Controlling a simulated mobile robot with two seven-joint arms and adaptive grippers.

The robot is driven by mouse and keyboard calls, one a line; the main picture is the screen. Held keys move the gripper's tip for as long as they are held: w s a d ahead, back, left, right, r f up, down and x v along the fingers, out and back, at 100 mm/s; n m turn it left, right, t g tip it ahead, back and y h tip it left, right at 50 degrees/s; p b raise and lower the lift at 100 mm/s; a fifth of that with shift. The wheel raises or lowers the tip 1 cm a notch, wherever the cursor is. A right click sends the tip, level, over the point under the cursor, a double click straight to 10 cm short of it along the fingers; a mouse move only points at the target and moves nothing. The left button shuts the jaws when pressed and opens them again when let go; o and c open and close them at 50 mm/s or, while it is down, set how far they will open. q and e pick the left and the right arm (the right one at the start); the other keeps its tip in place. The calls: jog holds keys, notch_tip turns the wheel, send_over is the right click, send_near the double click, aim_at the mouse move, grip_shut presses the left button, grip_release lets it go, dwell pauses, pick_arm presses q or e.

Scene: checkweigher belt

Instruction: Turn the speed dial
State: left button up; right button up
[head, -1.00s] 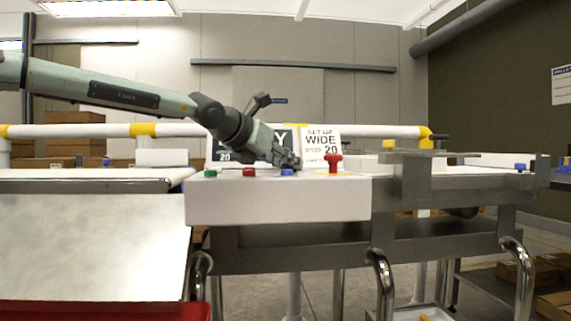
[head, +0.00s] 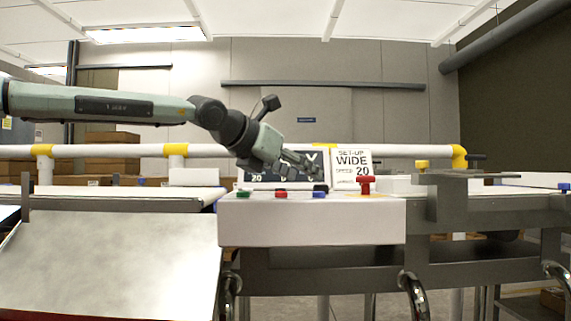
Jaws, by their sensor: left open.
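A white control box (head: 312,222) bears a green button (head: 243,194), a red button (head: 280,193), a blue button (head: 319,194) and a taller red knob (head: 365,184). I cannot tell for sure which one is the speed dial. My left gripper (head: 302,164) is open and empty. It tilts down to the right, above the red and blue buttons and apart from them, and partly hides a dark sign (head: 257,180) behind. A white card (head: 351,168) beside it reads "SET-UP WIDE SPEED 20". My right gripper is out of view.
A pale belt (head: 125,197) lies left of the box above a sloping metal plate (head: 110,255). A grey metal frame (head: 455,200) stands right of the box. A white and yellow rail (head: 210,150) runs behind.

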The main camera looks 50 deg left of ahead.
pick_arm(q)
jog(key=shift+v, duration=2.6)
